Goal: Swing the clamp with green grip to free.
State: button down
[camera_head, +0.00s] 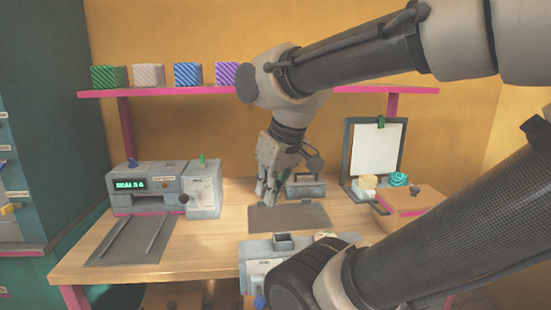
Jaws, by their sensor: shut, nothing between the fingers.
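My gripper (265,197) hangs from my arm at the middle of the table, fingers pointing down, over the back left part of a dark flat plate (300,219). It is shut and empty. Two small green parts show. One stands upright on top of the grey machine (143,178) at the left: a green peg (202,160). The other is a green clip (381,122) at the top of an upright board with white paper (376,150). I cannot tell which is the clamp's green grip, or how the clamp stands. My gripper is apart from both.
A grey handled block (306,186) stands behind the plate. A box (410,204) with a teal coil (398,179) is at the right. Another grey device (257,262) stands at the front, partly hidden by my arm. Boxes line the pink shelf above. Bare tabletop (190,245) shows front left.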

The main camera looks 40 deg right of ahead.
aim_at(381, 121)
jog(key=k+j+z, duration=0.1)
jog(key=z, duration=0.8)
jog(key=i+z, duration=0.1)
jog(key=z, duration=0.9)
